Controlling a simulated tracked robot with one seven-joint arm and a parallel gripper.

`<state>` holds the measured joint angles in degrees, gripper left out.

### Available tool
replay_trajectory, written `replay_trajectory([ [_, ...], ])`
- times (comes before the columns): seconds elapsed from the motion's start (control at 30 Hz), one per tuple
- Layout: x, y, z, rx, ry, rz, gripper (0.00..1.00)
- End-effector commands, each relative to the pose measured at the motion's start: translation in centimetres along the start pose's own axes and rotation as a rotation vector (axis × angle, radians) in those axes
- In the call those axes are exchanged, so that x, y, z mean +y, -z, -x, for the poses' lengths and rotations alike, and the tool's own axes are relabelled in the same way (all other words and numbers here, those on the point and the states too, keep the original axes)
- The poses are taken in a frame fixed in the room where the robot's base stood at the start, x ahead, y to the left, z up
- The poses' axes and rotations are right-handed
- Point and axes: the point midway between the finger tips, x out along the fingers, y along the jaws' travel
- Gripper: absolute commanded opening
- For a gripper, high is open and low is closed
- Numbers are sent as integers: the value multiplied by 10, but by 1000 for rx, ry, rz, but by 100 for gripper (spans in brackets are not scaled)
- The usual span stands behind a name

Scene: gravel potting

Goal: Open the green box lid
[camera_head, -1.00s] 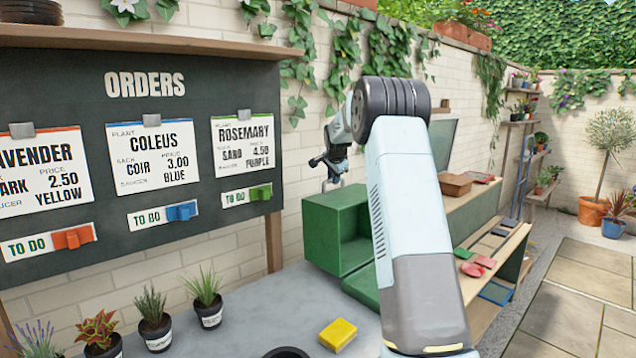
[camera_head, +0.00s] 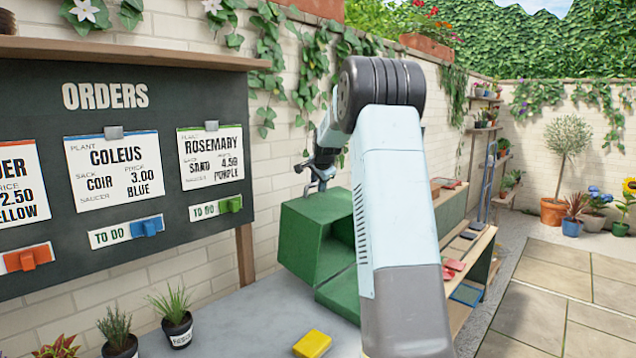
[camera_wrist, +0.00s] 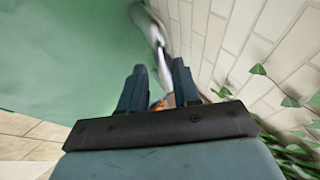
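The green box (camera_head: 297,245) stands at the back right of the grey table, against the brick wall. Its right-facing side is open onto a dark green inside, and a flat green panel (camera_head: 338,298) lies at its front foot. I cannot tell which part is the lid. My gripper (camera_head: 318,187) is just above the top at the box's back. In the wrist view, my gripper (camera_wrist: 160,82) has its two dark fingers apart, with the blurred green surface (camera_wrist: 70,50) beside them. A grey metallic curved piece (camera_wrist: 150,30) lies beyond the fingertips; I cannot tell whether they touch it.
A yellow sponge-like block (camera_head: 312,344) lies on the table (camera_head: 250,315) in front of the box. Potted plants (camera_head: 176,325) stand at the front left. The orders board (camera_head: 110,140) hangs on the wall to the left. A wooden shelf unit (camera_head: 478,258) is to the right.

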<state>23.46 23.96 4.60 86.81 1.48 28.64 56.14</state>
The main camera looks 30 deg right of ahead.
Motion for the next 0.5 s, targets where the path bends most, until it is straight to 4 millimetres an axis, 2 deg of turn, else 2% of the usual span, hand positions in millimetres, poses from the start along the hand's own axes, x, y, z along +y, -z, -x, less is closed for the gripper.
replay_trajectory([
  [0.03,0,1,0,1,0,-1,35],
  [0.13,0,0,0,1,1,0,44],
  [0.5,-2,-1,6,0,3,1,44],
])
